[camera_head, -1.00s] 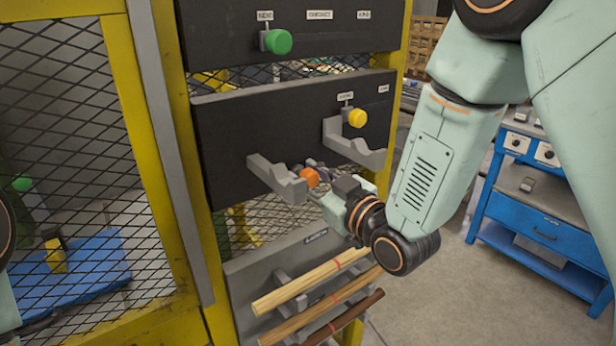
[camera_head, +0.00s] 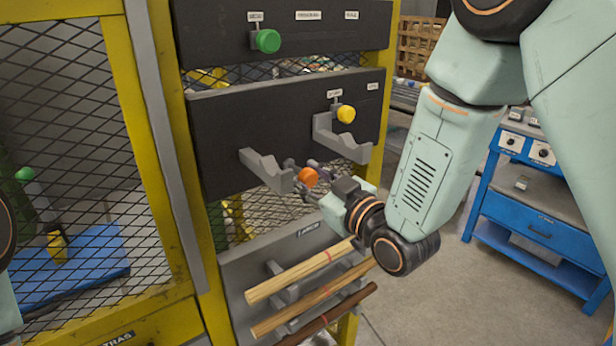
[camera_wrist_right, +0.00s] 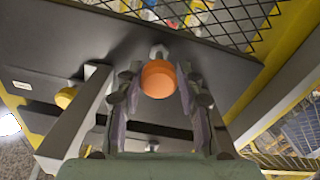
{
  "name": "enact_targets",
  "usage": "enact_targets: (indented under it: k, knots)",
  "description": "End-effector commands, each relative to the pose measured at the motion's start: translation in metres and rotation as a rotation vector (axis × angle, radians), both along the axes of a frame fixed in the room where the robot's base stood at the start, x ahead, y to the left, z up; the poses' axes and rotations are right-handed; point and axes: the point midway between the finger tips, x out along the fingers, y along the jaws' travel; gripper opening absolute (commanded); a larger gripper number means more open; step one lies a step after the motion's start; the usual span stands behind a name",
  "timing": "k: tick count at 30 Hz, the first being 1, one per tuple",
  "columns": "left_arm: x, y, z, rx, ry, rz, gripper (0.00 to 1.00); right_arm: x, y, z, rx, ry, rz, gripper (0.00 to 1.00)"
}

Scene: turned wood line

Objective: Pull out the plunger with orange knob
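The orange knob (camera_head: 308,177) of the plunger sits in front of the dark panel (camera_head: 225,130), just right of the left grey cradle hook (camera_head: 265,170). My right gripper (camera_head: 303,175) has its fingers on either side of this knob. In the right wrist view the orange knob (camera_wrist_right: 158,79) lies between the two fingertips (camera_wrist_right: 158,85), and a short silver stem (camera_wrist_right: 158,50) shows behind it. The fingers look shut on the knob, though contact is partly hidden. My left gripper is outside the picture.
A yellow knob (camera_head: 346,114) is above the right cradle hook (camera_head: 340,140). A green knob (camera_head: 267,41) is on the upper panel. Several wooden rods (camera_head: 300,277) lie on holders below. A blue cart (camera_head: 540,205) stands at right; mesh fencing (camera_head: 80,150) is at left.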

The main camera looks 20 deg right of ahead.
Motion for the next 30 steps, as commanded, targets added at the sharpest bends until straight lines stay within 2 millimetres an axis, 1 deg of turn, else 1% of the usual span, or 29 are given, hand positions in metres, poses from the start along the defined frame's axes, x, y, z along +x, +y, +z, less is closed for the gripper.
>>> enact_targets:
  k: [1,5,15,17,25,30]
  knots:
    - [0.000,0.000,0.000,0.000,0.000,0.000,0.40,0.000,0.000,0.000,0.000,-0.001,0.000,0.44]
    - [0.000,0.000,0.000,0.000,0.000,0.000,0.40,0.000,0.000,0.001,0.000,-0.002,0.001,0.55]
    - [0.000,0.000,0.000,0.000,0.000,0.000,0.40,-0.003,-0.002,0.001,0.002,-0.002,0.000,0.55]
    - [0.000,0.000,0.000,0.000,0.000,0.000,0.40,-0.008,-0.004,0.001,0.002,0.000,-0.001,0.55]
    - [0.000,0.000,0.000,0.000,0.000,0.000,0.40,-0.045,-0.018,0.001,0.006,0.000,-0.003,0.55]
    - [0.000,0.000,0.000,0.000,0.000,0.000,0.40,-0.060,-0.023,0.001,0.003,0.000,-0.003,0.55]
